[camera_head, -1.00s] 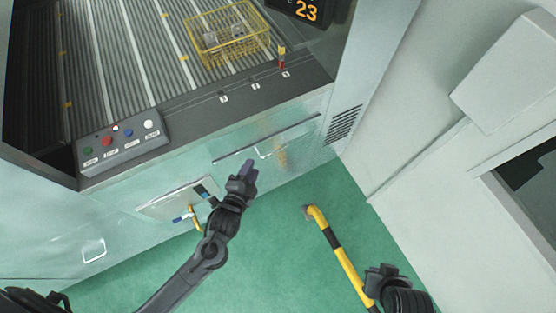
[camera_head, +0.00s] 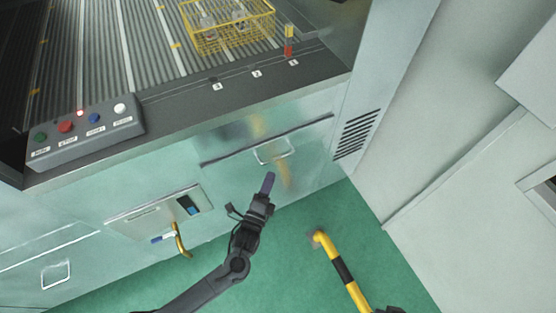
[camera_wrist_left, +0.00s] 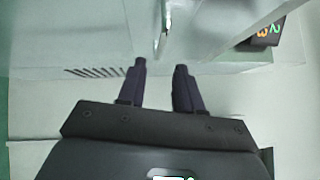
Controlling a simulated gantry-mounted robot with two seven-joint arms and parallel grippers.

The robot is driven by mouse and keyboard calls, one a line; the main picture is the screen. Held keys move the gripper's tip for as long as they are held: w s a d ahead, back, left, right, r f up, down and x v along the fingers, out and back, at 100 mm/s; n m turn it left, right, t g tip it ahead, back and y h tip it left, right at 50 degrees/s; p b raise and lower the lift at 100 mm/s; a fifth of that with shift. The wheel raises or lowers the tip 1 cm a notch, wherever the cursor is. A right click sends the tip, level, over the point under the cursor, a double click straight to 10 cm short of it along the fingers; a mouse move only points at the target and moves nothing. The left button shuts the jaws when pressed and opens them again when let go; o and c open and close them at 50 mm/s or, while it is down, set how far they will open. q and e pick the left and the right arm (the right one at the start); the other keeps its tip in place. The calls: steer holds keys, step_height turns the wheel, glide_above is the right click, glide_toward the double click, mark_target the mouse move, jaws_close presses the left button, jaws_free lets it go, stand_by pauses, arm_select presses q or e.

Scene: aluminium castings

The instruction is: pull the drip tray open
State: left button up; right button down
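The drip tray's front (camera_head: 310,145) is a pale metallic panel low on the machine, under a long dark seam, and looks shut. Its wire handle (camera_head: 273,151) stands out from it. My left gripper (camera_head: 269,176) is just below and in front of the handle, pointing up at it. In the left wrist view my left gripper (camera_wrist_left: 160,68) has its two dark fingers apart with nothing between them. The handle (camera_wrist_left: 163,38) shows there beyond the fingertips, apart from them. Of my right arm only a dark sliver shows at the head view's bottom edge; its fingers are hidden.
A yellow-and-black rail (camera_head: 343,270) rises from the green floor to the right. A panel with a brass lever (camera_head: 181,240) is left of my left arm. Above are a button box (camera_head: 85,135) and a yellow wire basket (camera_head: 228,28) of castings on the ribbed bed.

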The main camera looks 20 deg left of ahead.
mark_target(278, 157)
arm_select(q)
steer(key=w, duration=0.3)
steer(key=w+b, duration=0.1)
steer(key=w, duration=0.2)
steer(key=w+r, duration=0.1)
steer(key=w, duration=0.2)
steer(key=shift+w+a+r, duration=0.1)
steer(key=shift+a, duration=0.05)
jaws_close()
